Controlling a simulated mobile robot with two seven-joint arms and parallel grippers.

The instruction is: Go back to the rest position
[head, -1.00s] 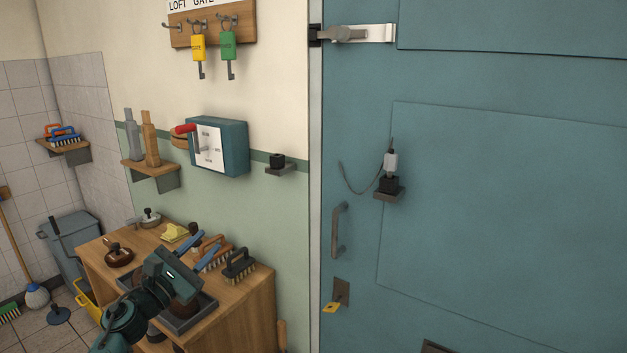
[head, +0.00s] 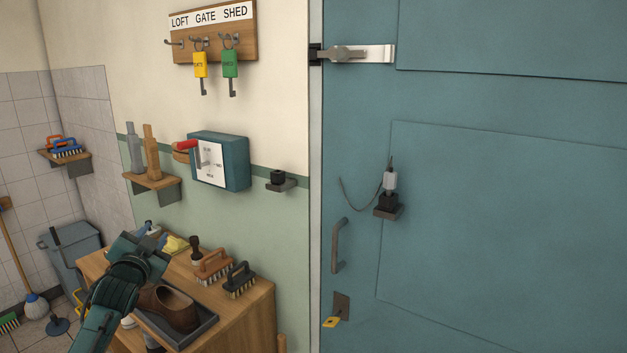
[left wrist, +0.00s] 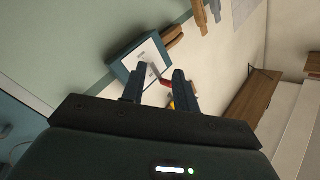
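My left gripper (head: 153,234) is over the left part of the wooden cabinet (head: 245,315), with its arm coming in from the lower left. In the left wrist view its two fingers (left wrist: 159,84) stand apart with nothing held between them. Beyond them in that view are the switch box (left wrist: 140,62) and its red handle. My right gripper is in neither view.
A brown shoe (head: 172,309) sits in a grey tray (head: 196,332) on the cabinet, near brushes (head: 239,279). A wall shelf (head: 152,182), the switch box (head: 221,161) and a key rack (head: 213,31) are above. A blue door (head: 480,220) fills the right.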

